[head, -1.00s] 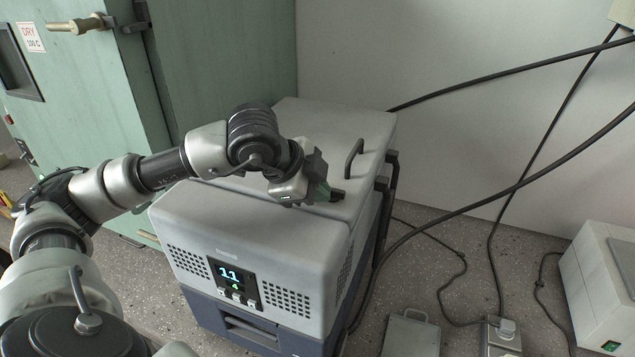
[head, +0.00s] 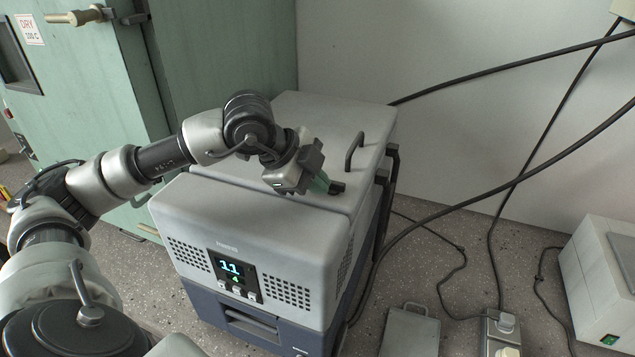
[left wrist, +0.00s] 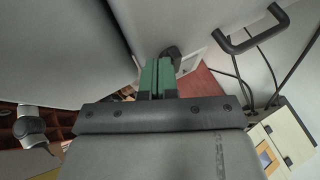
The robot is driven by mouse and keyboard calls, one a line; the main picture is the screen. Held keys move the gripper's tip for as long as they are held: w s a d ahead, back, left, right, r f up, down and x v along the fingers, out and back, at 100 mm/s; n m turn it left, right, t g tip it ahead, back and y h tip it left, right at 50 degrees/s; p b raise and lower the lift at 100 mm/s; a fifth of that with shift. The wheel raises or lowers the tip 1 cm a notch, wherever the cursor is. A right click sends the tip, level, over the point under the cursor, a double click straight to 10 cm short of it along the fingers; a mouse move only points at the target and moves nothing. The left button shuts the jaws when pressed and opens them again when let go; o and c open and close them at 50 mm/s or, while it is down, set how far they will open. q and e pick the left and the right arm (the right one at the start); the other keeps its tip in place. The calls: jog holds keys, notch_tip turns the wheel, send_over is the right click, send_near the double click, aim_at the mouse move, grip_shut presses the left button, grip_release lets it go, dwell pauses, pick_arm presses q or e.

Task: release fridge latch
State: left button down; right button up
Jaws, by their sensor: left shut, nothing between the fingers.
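The fridge (head: 215,215) is a grey box with a dark blue lower part and a lit front display. A small black latch (head: 338,187) sits at the lid seam near its right side. It also shows in the left wrist view (left wrist: 172,52), beside a pale plate. My left gripper (head: 323,182) is above the lid, its green fingers angled down right beside the latch. In the left wrist view the fingers (left wrist: 157,76) are together and empty, with the latch just past their tips. I cannot tell whether they touch it. My right gripper is not in view.
A black lid handle (head: 354,150) stands behind the latch. A green cabinet (head: 215,60) is at the left, close to my arm. Black cables (head: 440,222) run along the right. A white box (head: 600,275) and a power strip (head: 500,335) lie to the right.

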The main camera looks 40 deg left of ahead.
pick_arm(q)
jog(key=shift+a+m, duration=0.1)
jog(key=shift+m, duration=0.4)
